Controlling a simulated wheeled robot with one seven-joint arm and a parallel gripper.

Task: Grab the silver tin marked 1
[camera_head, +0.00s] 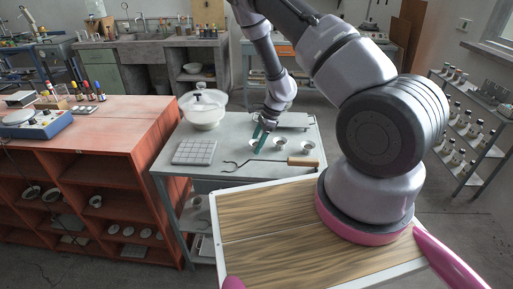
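Three small round silver tins stand in a row on the grey bench. The left tin (253,144) is partly hidden by my gripper, the middle tin (280,142) and the right tin (308,145) stand clear of it. No number on any tin is readable at this size, so I cannot tell which is marked 1.
On the grey bench (228,182), a wooden-handled tool (302,162) lies in front of the tins. A grey gridded block (194,152) is at left, with a lidded white bowl (204,112) behind it. A red cabinet (110,150) adjoins at left. Bottle shelves (470,125) stand at right.

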